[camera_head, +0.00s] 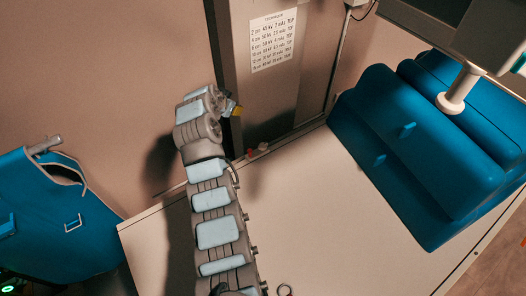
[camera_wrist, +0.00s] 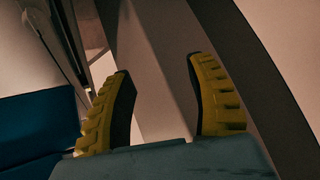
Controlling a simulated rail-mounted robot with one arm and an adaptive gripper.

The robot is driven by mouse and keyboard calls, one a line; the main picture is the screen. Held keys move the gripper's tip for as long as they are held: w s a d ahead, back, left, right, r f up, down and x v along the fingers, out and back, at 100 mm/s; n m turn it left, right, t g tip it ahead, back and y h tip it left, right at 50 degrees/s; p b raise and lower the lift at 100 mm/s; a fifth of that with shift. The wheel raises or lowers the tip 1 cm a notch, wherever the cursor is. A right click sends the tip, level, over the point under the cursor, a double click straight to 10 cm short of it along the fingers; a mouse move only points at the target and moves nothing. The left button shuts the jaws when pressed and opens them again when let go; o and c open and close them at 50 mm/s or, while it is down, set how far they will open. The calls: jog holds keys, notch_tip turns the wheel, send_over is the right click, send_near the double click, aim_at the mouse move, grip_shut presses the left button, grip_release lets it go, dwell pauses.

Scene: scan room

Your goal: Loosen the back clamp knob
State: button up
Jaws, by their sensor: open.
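My gripper (camera_wrist: 160,100) is open in the wrist view. Its two yellow ribbed fingers stand apart with nothing between them. In the head view only a bit of yellow on my gripper (camera_head: 237,112) shows at the end of my arm, close to the grey upright column (camera_head: 262,95); the rest is hidden behind the wrist. I cannot make out the back clamp knob for certain in either view. A small red part (camera_head: 250,153) and a pale knob-like part (camera_head: 264,147) sit near the column's foot, below my gripper.
A white tabletop (camera_head: 300,215) lies below, mostly clear. A large blue cushioned block (camera_head: 400,150) stands on its right, under a grey device (camera_head: 490,35). A printed chart (camera_head: 273,40) is on the column. A blue apron (camera_head: 60,225) hangs at left.

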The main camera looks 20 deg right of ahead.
jog(key=s+d+r+m+g+b, duration=0.1)
jog(key=s+d+m+g+b, duration=0.1)
jog(key=s+m+g+b, duration=0.6)
jog(key=n+t+p, duration=0.2)
jog(key=n+p, duration=0.1)
send_near(263, 144)
jog(key=shift+y, duration=0.4)
jog(key=x, duration=0.5)
jog(key=shift+d+f, duration=0.1)
jog(key=shift+d, duration=0.25)
jog(key=shift+b+x, duration=0.85)
jog(key=shift+x, duration=1.45)
grip_shut()
